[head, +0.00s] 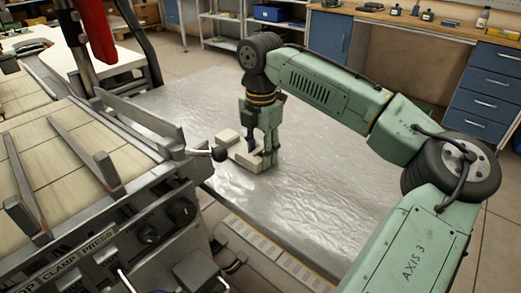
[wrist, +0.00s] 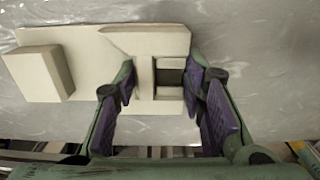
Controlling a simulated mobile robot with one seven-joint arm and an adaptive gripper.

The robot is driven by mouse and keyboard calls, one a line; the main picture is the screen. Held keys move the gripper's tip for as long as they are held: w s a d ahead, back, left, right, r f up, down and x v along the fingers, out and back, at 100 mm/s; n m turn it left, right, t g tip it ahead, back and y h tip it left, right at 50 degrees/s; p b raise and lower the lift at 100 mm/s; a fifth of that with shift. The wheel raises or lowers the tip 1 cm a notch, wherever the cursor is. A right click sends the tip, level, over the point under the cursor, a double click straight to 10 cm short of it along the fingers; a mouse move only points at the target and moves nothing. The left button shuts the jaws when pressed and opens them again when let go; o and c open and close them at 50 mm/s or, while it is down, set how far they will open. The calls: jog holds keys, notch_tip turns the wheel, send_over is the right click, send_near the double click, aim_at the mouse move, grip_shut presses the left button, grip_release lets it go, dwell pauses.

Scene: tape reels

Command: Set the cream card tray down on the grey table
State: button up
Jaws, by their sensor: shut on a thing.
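The cream card tray (head: 247,158) is a pale piece with a raised block at its left end and a recessed, framed part at its right. It shows in the wrist view (wrist: 90,48) too. My gripper (head: 266,150) points straight down and is shut on the tray's right part, with purple-padded fingers on either side of it (wrist: 163,78). The tray looks level and is at or very close to the grey table (head: 330,190). I cannot tell whether its underside touches. The gripper hides part of the tray in the head view.
A clamp press (head: 105,200) stands at the left, and its black lever knob (head: 219,153) appears close to the tray in the picture. The table is bare around the tray. A workbench with blue drawers (head: 489,82) stands behind, at the right.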

jog(key=shift+f, duration=0.15)
jog(key=o, duration=1.2)
notch_tip(320, 180, up, 12)
jog(key=shift+r, duration=0.2)
